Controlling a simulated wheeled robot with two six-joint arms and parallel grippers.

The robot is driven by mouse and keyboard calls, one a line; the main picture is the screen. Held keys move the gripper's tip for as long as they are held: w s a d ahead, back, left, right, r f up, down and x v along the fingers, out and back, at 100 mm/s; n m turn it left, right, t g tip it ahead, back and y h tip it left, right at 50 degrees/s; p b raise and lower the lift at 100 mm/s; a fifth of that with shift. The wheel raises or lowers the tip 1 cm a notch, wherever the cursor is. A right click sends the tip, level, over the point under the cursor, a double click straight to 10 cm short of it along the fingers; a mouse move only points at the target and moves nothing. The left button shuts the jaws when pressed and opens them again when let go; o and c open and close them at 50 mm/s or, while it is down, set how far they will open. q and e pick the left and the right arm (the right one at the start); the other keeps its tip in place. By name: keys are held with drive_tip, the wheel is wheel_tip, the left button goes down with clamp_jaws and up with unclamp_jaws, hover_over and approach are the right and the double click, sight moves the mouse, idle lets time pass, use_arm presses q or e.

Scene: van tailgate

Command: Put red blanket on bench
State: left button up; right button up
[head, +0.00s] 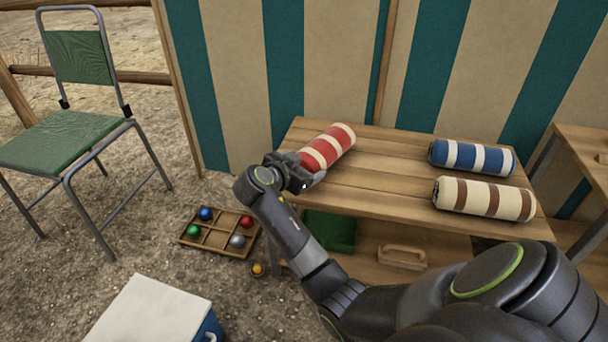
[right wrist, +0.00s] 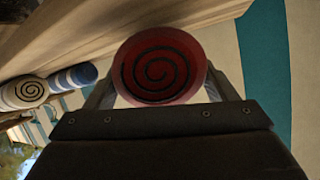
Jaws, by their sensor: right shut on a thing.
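The red blanket (head: 328,147) is a rolled red and cream striped bundle at the left end of the wooden bench (head: 385,178). My right gripper (head: 303,172) is shut on the near end of the roll. In the right wrist view the roll's red spiral end (right wrist: 160,72) sits between the two fingers (right wrist: 165,95). The blanket lies along the bench's left part in the head view; whether it rests on the top or is just above it I cannot tell. My left gripper is not in view.
A blue and white roll (head: 472,158) and a cream and brown roll (head: 484,199) lie on the bench's right part. The middle of the top is clear. A tray of balls (head: 208,238), a cooler (head: 150,312) and a green chair (head: 65,143) stand to the left.

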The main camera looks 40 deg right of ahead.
drive_tip(key=shift+f, duration=0.85)
drive_tip(key=o, duration=1.2)
